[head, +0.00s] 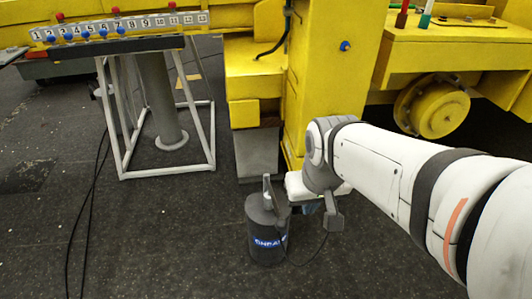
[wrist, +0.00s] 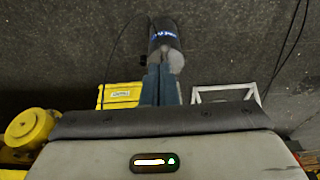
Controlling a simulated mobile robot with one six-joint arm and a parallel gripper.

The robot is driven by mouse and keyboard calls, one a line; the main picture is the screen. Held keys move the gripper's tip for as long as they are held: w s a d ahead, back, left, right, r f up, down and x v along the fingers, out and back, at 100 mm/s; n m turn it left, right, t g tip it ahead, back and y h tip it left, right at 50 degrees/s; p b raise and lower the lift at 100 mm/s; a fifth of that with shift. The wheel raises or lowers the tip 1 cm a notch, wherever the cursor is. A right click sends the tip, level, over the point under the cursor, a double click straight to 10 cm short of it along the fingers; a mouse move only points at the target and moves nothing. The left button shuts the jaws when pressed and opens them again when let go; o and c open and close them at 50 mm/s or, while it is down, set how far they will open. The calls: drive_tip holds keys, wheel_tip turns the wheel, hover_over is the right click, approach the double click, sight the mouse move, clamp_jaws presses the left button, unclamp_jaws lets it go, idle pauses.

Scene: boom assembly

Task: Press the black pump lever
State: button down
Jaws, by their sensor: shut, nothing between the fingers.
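A dark grey cylindrical pump (head: 266,240) with blue-white lettering stands on the floor in the head view. A dark upright lever-like piece (head: 279,200) and a lighter grey post stand at its top. My gripper (head: 298,208) is low at the pump's right side, partly hidden by my wrist. In the wrist view the bluish fingers of my gripper (wrist: 161,70) are together and empty, pointing at the pump (wrist: 164,38). A pale rounded end (wrist: 177,62) shows beside the fingertips. I cannot tell whether the fingers touch the lever.
A yellow machine column (head: 325,80) rises behind the pump, with a yellow wheel hub (head: 432,106) to the right. A numbered panel (head: 120,27) stands on a white frame (head: 170,174) at left. Black cables (head: 92,200) lie on the floor. The floor left of the pump is clear.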

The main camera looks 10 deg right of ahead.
drive_tip(key=b, duration=1)
hover_over(281, 221)
drive_tip(key=s, duration=0.4)
drive_tip(key=s+x, duration=0.2)
drive_tip(key=x, duration=0.6)
drive_tip(key=s+f+x, duration=0.1)
drive_tip(key=s+x, duration=0.1)
drive_tip(key=x, duration=0.6)
drive_tip(key=shift+w+d+f+t, duration=0.1)
drive_tip(key=shift+w+t, duration=0.3)
drive_tip(key=b+x, duration=0.1)
drive_tip(key=x, duration=0.8)
drive_tip(key=s+b+x, duration=0.1)
drive_tip(key=x, duration=0.4)
drive_tip(key=shift+s+f+b, duration=0.1)
drive_tip(key=shift+f+b, duration=0.05)
drive_tip(key=shift+b, duration=0.2)
